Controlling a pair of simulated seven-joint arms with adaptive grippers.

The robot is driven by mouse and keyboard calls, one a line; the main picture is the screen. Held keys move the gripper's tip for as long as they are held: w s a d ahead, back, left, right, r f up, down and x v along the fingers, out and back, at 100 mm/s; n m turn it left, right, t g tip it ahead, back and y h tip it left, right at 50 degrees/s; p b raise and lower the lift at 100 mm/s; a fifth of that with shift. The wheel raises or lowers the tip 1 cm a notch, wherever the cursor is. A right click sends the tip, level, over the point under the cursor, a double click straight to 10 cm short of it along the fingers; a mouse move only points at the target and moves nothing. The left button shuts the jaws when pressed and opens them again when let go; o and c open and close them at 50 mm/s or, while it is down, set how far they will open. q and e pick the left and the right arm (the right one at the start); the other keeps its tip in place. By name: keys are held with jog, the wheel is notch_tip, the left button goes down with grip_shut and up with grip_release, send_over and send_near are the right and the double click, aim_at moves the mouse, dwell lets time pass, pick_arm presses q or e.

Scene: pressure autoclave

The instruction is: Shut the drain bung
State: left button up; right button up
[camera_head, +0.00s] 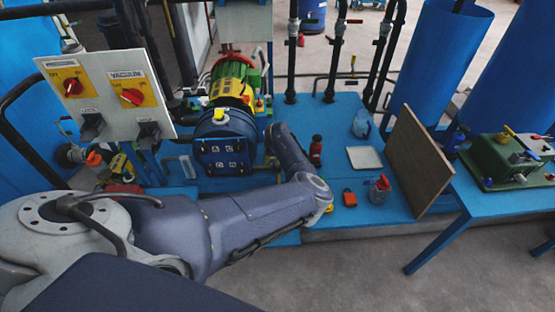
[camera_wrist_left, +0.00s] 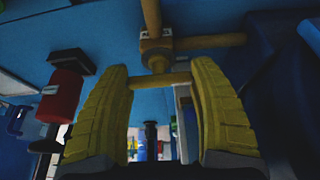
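In the left wrist view a brass fitting (camera_wrist_left: 156,42) with pipes running off it sits against a blue surface. A short stem comes from it to a brass crossbar (camera_wrist_left: 160,78), which looks like the T-handle of the drain bung. My left gripper (camera_wrist_left: 160,72) has its two yellow fingers wide apart, one at each end of the crossbar. I cannot tell whether they touch it. In the head view my left arm reaches over the blue bench beside the blue tank (camera_head: 224,140); its fingers cannot be made out there. My right gripper is not in view.
A red bottle (camera_wrist_left: 66,95) stands close to my left finger, also seen in the head view (camera_head: 316,150). A white tray (camera_head: 364,158), a blue jug (camera_head: 361,124), a padlock (camera_head: 349,198), a jar (camera_head: 379,191) and a leaning board (camera_head: 417,163) occupy the bench's right side. A switch panel (camera_head: 106,97) stands left.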

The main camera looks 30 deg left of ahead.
pick_arm(q)
jog(key=o, duration=0.5)
jog(key=shift+v, duration=3.75)
